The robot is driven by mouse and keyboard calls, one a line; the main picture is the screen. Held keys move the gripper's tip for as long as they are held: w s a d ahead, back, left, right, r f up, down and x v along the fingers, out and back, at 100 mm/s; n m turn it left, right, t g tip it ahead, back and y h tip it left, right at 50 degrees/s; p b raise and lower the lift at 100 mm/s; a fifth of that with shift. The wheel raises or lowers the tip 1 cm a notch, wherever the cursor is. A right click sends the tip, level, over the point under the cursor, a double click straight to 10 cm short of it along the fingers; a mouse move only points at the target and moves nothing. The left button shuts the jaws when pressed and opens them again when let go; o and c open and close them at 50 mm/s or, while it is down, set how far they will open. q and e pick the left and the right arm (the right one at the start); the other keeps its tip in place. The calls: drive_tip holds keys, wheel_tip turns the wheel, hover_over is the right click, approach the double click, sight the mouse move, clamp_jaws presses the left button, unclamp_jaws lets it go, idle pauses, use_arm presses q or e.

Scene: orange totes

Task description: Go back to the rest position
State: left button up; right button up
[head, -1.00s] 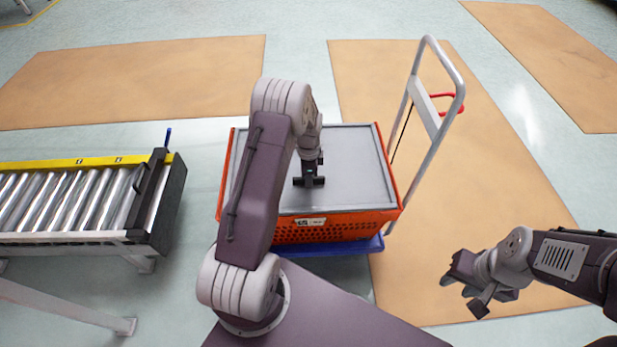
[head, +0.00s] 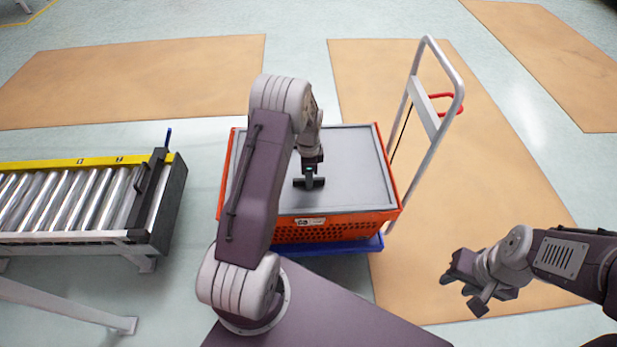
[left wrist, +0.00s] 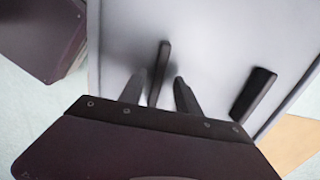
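My left gripper (head: 309,183) is over the grey top (head: 345,150) of an orange tote (head: 335,228). In the left wrist view its two dark fingers (left wrist: 160,92) are apart. A dark bar (left wrist: 162,62) shows between and beyond the fingers, and another dark bar (left wrist: 253,95) lies to the right; I cannot tell whether the fingers touch the first one. My right gripper (head: 468,287) is at the lower right, over the floor, with its fingers apart and nothing seen between them.
The tote stands on a blue-based cart with a tall grey handle (head: 455,75) on its right. A roller conveyor (head: 70,200) with a yellow rail is at the left. Tan floor areas (head: 140,80) lie behind and to the right. The floor around my right gripper looks clear.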

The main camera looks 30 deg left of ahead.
use_arm(q)
wheel_tip(320, 180, up, 7)
drive_tip(key=shift+p, duration=0.95)
drive_tip(key=shift+r, duration=0.15)
